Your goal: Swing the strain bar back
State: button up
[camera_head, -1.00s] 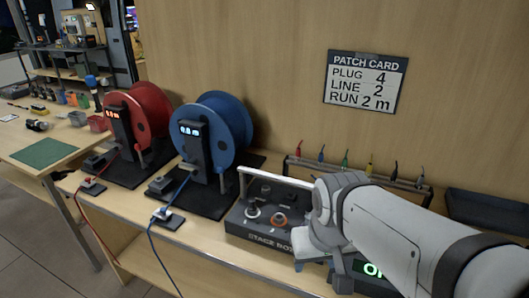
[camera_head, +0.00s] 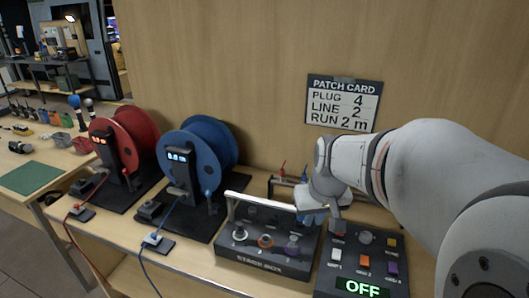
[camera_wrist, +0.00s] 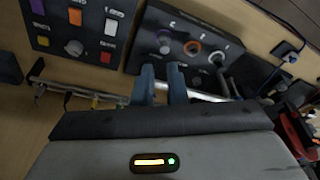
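The strain bar (camera_head: 262,203) is a pale bar along the rear top edge of the dark stage box (camera_head: 262,266). It stands raised on an arm at its left end. In the wrist view the silver bar (camera_wrist: 207,96) runs behind and to the right of my fingers, and the stage box (camera_wrist: 185,42) lies beyond it. My gripper (camera_head: 312,217) is at the bar's right end. In the wrist view my gripper (camera_wrist: 161,84) shows two fingers with a gap between them. I cannot tell whether they touch the bar.
A control panel (camera_head: 345,240) with coloured buttons and a lit OFF display stands right of the stage box. Blue (camera_head: 188,160) and red (camera_head: 122,145) cable reels stand to the left. A rack of coloured plugs (camera_head: 282,180) is behind my gripper. The patch card (camera_head: 342,104) hangs above.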

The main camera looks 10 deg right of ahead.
jog(key=w+d+r, duration=0.1)
jog(key=w+d+r+p, duration=0.1)
jog(key=w, duration=0.1)
jog(key=w+d+p, duration=0.1)
jog(key=d, duration=0.1)
jog(key=shift+w+r, duration=0.15)
jog(key=shift+r, duration=0.25)
grip_shut()
jog(key=shift+a, duration=0.1)
jog(key=shift+f, duration=0.1)
jog(key=w+f+p, duration=0.3)
jog(key=w+f, duration=0.4)
jog(key=f, duration=0.3)
jog(key=shift+d, duration=0.25)
